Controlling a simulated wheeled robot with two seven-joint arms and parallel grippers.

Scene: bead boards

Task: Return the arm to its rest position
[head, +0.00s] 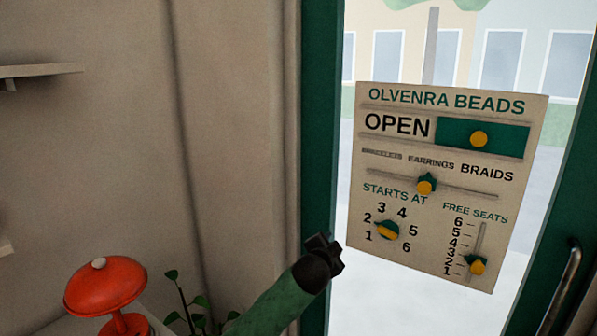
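The bead board (400,262) hangs at the right, in front of the glass. Its OPEN word shows, and a green slide plate with a yellow knob (479,139) is at the right. The knob (427,186) under the craft words sits below EARRINGS. The dial (388,230) under STARTS AT points left, about at 2. The FREE SEATS knob (477,267) is low on its slot, around 2. My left arm, in a green sleeve, reaches up from the bottom. Its dark gripper (328,258) is left of the board and apart from it in the picture; its opening is unclear. My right gripper is out of view.
A green door frame (320,120) stands left of the board, with a door handle (563,290) at lower right. A red lamp (105,287) and a leafy plant (190,305) are at lower left. A shelf (38,71) is on the left wall.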

